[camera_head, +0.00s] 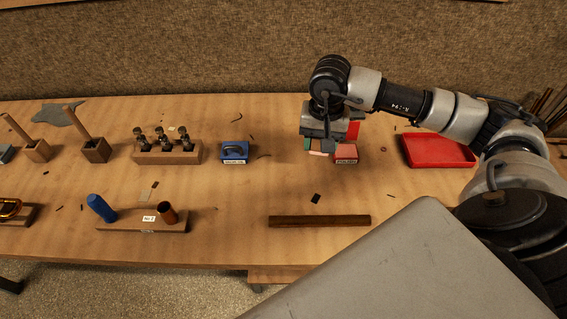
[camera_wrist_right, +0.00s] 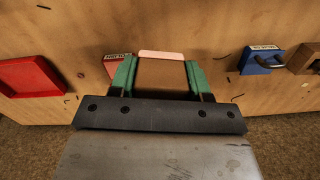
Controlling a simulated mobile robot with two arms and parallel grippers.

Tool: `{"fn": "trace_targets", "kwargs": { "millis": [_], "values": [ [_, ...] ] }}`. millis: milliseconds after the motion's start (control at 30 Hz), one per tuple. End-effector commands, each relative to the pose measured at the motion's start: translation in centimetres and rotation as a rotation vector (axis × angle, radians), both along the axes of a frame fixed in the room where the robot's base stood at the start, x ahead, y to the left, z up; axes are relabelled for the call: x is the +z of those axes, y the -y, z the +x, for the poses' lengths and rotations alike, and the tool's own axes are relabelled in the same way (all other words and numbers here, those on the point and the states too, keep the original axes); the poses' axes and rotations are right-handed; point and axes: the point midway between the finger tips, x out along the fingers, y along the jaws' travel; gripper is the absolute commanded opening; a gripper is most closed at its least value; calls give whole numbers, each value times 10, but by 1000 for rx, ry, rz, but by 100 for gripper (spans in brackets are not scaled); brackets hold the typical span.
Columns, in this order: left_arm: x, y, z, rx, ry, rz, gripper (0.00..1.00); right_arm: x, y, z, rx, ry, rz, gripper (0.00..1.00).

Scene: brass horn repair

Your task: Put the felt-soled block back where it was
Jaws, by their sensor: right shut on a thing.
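My right gripper (camera_head: 322,146) is above the back part of the bench, right of centre. In the right wrist view its green fingers (camera_wrist_right: 160,78) are shut on the sides of a brown block (camera_wrist_right: 161,73). This felt-soled block has a pale pink layer (camera_wrist_right: 160,54) along its far edge; the pink also shows under the gripper in the head view (camera_head: 318,153). A red holder with a white label (camera_head: 346,154) stands close by, partly hidden by the gripper. I cannot tell whether the block touches the bench. My left gripper is not in view.
A red tray (camera_head: 438,165) lies to the right. A dark brown bar (camera_head: 320,221) lies near the front. Small dark scraps are scattered between them.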

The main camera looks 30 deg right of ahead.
Motion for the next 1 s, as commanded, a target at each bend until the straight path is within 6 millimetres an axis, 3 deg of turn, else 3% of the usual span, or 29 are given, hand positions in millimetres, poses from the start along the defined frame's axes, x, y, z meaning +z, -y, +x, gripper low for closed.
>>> {"fn": "trace_targets", "kwargs": {
  "millis": [33, 100, 233, 367, 700, 1000],
  "values": [
    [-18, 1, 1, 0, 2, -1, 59, -18, 19, 0, -70, -5, -8, 29],
    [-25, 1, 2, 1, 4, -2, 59, -21, 37, 2, -144, -2, -14, 29],
    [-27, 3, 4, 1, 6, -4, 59, -24, 51, 6, -212, 1, -18, 29],
    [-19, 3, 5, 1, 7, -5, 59, -32, 40, 25, -220, 3, -14, 29],
    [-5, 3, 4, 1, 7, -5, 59, -77, 0, 87, -218, 1, -16, 29],
    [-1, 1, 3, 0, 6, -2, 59, -95, -8, 102, -217, 1, -19, 29]
  ]
}}
